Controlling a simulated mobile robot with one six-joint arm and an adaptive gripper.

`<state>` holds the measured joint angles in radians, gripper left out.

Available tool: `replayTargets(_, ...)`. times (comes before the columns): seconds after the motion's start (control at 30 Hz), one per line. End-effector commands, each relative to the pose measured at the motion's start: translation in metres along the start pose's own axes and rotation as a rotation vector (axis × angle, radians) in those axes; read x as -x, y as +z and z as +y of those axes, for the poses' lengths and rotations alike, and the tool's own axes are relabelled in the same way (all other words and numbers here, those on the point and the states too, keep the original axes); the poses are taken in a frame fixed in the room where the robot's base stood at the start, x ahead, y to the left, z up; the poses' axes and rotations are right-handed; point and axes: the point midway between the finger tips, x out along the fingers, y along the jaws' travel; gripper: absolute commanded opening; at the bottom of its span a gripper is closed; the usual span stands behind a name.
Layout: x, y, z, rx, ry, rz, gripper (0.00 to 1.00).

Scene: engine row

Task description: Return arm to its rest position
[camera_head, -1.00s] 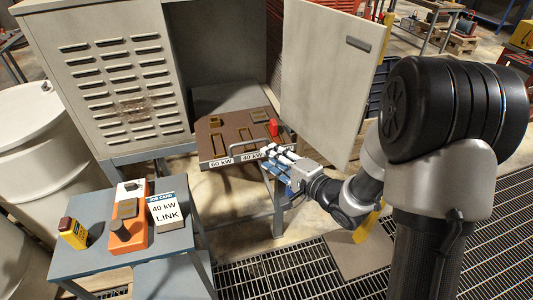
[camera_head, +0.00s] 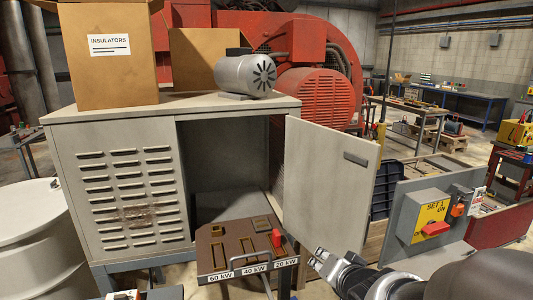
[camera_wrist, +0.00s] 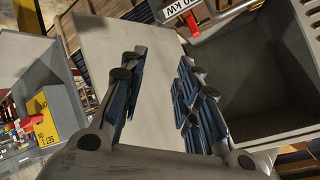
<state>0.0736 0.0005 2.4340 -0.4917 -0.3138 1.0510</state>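My gripper (camera_head: 325,262) shows at the lower middle right of the head view, just right of the brown tray's labelled front edge. In the wrist view my gripper (camera_wrist: 158,98) has its blue-padded fingers spread apart, with nothing between them. My arm (camera_head: 385,282) runs from it to the lower right corner, mostly cut off by the picture's bottom edge. The grey cabinet door (camera_head: 328,185) stands open beyond the gripper and also fills the background between the fingers in the wrist view (camera_wrist: 150,60).
The brown tray (camera_head: 212,255) has recessed slots, a red piece (camera_head: 276,237), a handle and 60, 40 and 20 kW labels. The open cabinet (camera_head: 60,150) stands behind it. A switch box (camera_head: 428,218) with a red handle stands right of the gripper. An insulators box (camera_head: 108,70) sits on top.

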Motion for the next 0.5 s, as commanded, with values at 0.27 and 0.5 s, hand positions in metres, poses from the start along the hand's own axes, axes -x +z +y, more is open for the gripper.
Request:
replayTargets(0.27, 0.135, 0.028, 0.045, 0.331, 0.297, -0.185, 0.30)
replayTargets(0.5, 0.220, 0.095, 0.058, 0.521, 0.289, -0.453, 0.30)
